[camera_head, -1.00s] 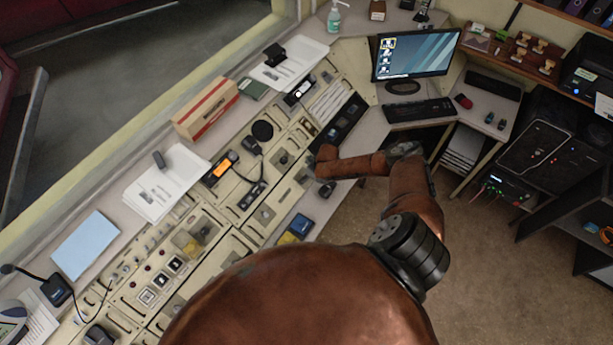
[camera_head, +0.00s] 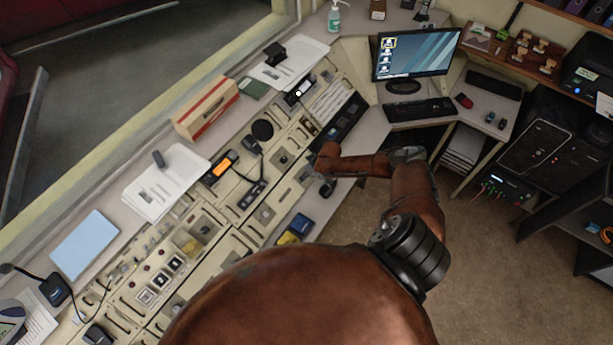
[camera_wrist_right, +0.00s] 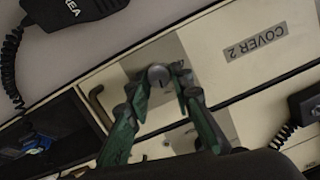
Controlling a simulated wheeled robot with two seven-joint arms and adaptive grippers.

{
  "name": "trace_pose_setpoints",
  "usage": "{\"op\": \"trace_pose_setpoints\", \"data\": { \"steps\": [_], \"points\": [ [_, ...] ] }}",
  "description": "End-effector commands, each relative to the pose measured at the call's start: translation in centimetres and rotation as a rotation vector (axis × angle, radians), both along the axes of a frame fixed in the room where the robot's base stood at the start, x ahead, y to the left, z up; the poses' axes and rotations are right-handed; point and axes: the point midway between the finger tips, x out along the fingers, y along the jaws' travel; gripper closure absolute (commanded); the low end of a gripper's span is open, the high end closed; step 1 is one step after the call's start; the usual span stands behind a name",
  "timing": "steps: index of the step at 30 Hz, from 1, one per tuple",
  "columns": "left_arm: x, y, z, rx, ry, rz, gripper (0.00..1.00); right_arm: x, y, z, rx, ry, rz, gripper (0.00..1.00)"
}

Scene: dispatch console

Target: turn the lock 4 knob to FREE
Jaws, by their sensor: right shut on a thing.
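In the right wrist view, my right gripper (camera_wrist_right: 162,82) has its two green fingers closed around a small grey round knob (camera_wrist_right: 157,74) on a pale metal plate. The lock number and the FREE mark cannot be read in either view, so I cannot tell how the knob is set. My left gripper is not in view.
A panel labelled COVER 2 (camera_wrist_right: 255,42) lies beside the knob. A black handset (camera_wrist_right: 70,8) with a coiled cord and a second black device (camera_wrist_right: 306,105) flank it. A bent metal handle (camera_wrist_right: 98,105) is close to the fingers. A monitor (camera_head: 416,54) stands behind.

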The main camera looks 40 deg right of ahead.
Motion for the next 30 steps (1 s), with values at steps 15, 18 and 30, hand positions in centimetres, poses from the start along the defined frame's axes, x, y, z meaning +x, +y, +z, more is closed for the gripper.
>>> {"op": "trace_pose_setpoints", "data": {
  "steps": [15, 18, 30],
  "points": [
    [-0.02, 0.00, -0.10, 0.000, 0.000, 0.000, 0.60, -0.01, -0.19, 0.04, 0.026, 0.009, -0.045, 0.71],
    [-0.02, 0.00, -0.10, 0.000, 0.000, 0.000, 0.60, 0.00, -0.13, 0.02, 0.026, 0.009, -0.044, 0.64],
    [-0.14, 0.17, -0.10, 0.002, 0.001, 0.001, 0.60, -0.17, -0.13, 0.42, 0.027, 0.008, -0.042, 0.61]
  ]
}}
